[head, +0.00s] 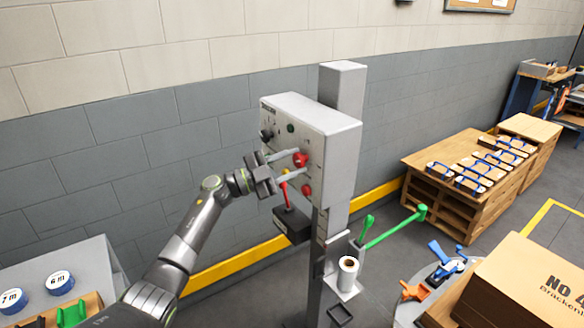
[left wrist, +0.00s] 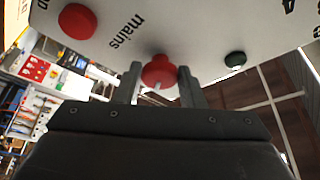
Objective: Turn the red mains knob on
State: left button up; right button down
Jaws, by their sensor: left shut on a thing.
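The red mains knob (head: 300,159) is on the front panel of a light grey control box (head: 331,150) on a post. In the left wrist view the red knob (left wrist: 158,71) sits beside the word "mains", with a pale mark on it. My left gripper (head: 292,165) reaches in from the left and is shut on the knob. In the left wrist view its two fingers (left wrist: 159,84) stand on either side of the knob. My right gripper is not in view.
A red-handled lever (head: 285,195) is under the box. Green-handled levers (head: 398,226) and a white roll (head: 348,268) stand at the post's lower right.

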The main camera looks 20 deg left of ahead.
pick_arm(q)
jog(key=m+g, duration=0.1)
jog(key=m, duration=0.2)
jog(key=m+g+b, duration=0.1)
jog(key=m, duration=0.1)
jog(key=shift+a+r+m+y, duration=0.1)
jog(key=shift+m+y, duration=0.2)
jog(key=shift+m, duration=0.1)
jog(key=shift+m+g, duration=0.3)
jog(key=o, duration=1)
jog(key=shift+r, duration=0.1)
jog(key=shift+a, duration=0.1)
